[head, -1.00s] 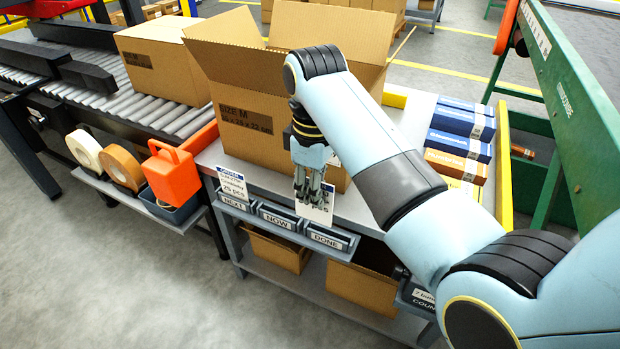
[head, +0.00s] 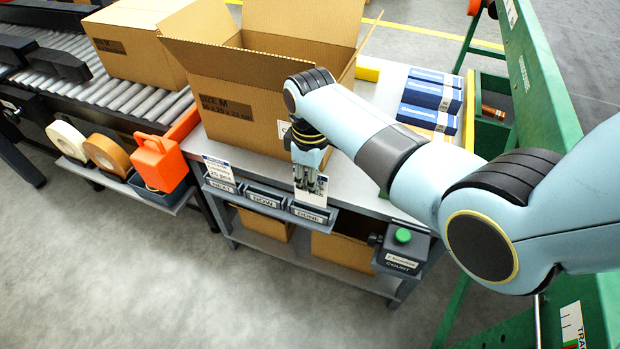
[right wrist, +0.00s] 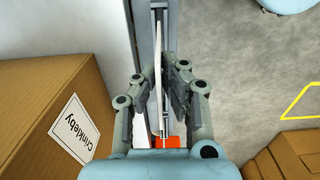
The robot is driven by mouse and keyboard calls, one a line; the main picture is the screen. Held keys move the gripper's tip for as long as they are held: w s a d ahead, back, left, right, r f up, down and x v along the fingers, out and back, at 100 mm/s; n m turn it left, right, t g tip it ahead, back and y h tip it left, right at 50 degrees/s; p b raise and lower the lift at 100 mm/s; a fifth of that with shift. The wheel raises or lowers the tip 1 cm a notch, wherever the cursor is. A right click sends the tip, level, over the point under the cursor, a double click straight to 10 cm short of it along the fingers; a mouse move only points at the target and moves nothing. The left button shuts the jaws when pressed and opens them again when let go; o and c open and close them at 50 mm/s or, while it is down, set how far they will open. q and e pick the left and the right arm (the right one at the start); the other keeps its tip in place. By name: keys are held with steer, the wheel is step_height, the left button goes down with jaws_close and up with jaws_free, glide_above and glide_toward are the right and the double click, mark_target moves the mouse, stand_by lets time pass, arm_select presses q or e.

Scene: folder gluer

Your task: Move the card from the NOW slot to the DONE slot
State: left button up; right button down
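The white card (head: 311,197) is at the DONE slot (head: 308,214), the rightmost of three slots on the bench's front edge. It stands upright, its lower edge at the slot's front lip; I cannot tell how deep it sits. My right gripper (head: 309,182) points down with its fingers close together on the card. In the right wrist view the card (right wrist: 157,50) shows edge-on as a thin white strip between the fingers (right wrist: 159,85). The NOW slot (head: 264,199) looks empty. My left gripper is not in view.
Another card (head: 219,172) stands in the NEXT slot (head: 222,186). A large open carton (head: 240,95) is close behind the gripper. Blue boxes (head: 431,95) lie at the bench's right. A COUNT box with a green button (head: 403,236) hangs right of the slots.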

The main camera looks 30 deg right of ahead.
mark_target(311, 194)
steer(key=shift+f+b, duration=0.6)
steer(key=shift+f, duration=0.2)
steer(key=shift+f+b, duration=0.75)
steer(key=shift+f, duration=0.85)
steer(key=c, duration=2)
jaws_free()
steer(key=o, duration=0.6)
steer(key=shift+r, duration=0.1)
step_height(311, 194, up, 12)
steer(key=shift+f, duration=0.1)
steer(key=shift+w+a, duration=0.1)
